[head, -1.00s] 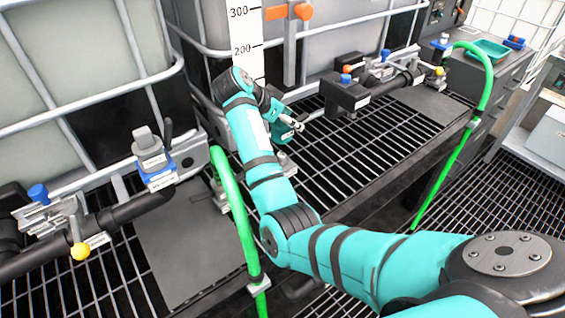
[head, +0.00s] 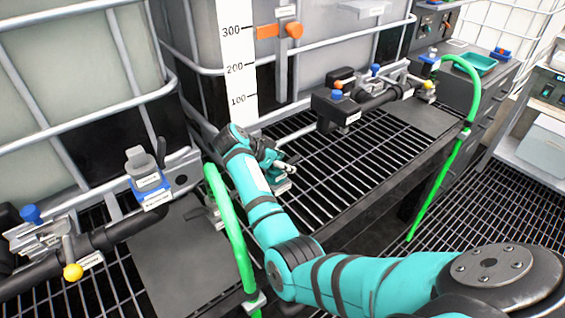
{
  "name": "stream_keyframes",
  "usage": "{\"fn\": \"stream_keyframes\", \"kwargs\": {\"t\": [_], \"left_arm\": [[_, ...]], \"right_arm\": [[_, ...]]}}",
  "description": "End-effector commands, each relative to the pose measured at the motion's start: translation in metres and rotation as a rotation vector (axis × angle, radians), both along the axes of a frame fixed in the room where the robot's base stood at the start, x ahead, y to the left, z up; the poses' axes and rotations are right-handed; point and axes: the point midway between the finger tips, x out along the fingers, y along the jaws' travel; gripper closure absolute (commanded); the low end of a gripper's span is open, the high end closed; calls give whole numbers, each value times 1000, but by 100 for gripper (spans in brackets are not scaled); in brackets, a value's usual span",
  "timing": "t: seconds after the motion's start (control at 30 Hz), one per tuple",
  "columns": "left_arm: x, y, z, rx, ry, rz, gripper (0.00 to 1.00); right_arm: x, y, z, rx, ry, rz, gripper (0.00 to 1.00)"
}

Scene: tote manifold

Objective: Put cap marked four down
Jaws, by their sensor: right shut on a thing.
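My right gripper (head: 284,165) is at the end of the teal arm, low over the grating in front of the scale strip. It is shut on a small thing. The arm and gripper mostly hide that thing, and I cannot read a four on it. A small labelled grey piece (head: 283,186) sits just below the gripper on the grating; I cannot tell whether they touch. My left gripper is out of view.
Left pipework carries a grey cap on a blue block (head: 150,190), a blue knob (head: 31,214) and a yellow ball handle (head: 73,272). A green hose (head: 235,235) arches close left of my arm. The right manifold (head: 340,108) stands behind. Open grating (head: 350,165) lies between.

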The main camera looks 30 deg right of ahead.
Motion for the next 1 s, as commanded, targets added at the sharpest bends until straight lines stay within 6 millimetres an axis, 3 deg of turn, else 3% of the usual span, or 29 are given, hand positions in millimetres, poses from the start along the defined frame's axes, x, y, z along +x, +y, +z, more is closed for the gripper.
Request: {"fn": "stream_keyframes", "kwargs": {"t": [0.03, 0.07, 0.23, 0.57, 0.67, 1.0], "left_arm": [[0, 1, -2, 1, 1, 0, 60], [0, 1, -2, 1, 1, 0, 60], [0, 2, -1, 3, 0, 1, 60], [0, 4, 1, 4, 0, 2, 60], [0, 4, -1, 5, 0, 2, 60], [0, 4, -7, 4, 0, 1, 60]], "right_arm": [[0, 0, -2, -1, 0, 0, 92], [0, 0, -2, 0, 0, 0, 49], [0, 0, -1, 0, 0, 0, 27], [0, 1, 2, 0, -1, 1, 27], [0, 10, 9, 0, -2, 2, 27], [-4, 60, 59, 2, -4, 3, 27]]}}
